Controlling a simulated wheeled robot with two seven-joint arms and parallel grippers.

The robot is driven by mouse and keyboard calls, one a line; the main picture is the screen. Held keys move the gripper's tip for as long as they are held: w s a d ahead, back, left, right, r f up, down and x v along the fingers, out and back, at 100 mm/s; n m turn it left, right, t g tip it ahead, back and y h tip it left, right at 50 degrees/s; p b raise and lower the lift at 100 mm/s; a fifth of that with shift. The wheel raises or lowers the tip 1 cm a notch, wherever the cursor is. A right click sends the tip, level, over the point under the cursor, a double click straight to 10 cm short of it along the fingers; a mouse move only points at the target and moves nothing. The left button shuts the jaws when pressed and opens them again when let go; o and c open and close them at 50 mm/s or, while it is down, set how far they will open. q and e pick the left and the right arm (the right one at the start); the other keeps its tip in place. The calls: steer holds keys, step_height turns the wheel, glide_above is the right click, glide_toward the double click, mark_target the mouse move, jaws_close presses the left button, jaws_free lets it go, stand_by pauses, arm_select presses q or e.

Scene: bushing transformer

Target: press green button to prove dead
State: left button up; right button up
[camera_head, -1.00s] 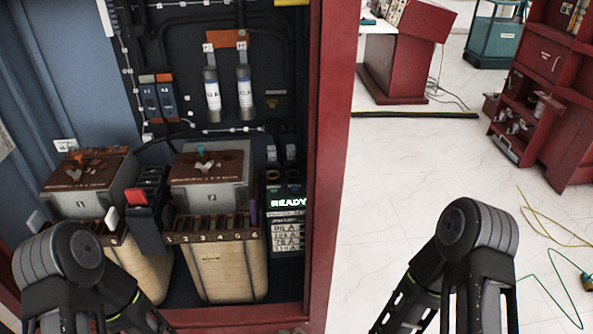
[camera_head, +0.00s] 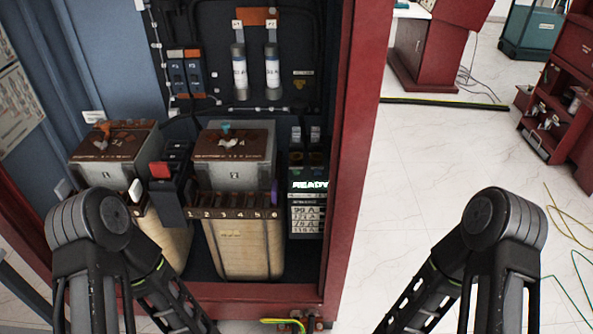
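The open red cabinet (camera_head: 357,150) holds electrical equipment. On its right side is a dark device with a lit "READY" display (camera_head: 310,185) and several white labels in amps below it. I cannot make out a green button. My left and right arm links show in the lower corners, in front of the cabinet and the floor, but both grippers are below the picture edge.
Two white cylindrical fuses (camera_head: 240,72) hang at the cabinet's upper back. A yellow-green cable (camera_head: 283,321) lies at its foot. Open tiled floor (camera_head: 430,165) lies to the right, with a red tool rack (camera_head: 560,120) and loose wires beyond.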

arm_select(q)
jaws_close()
stand_by(1.4)
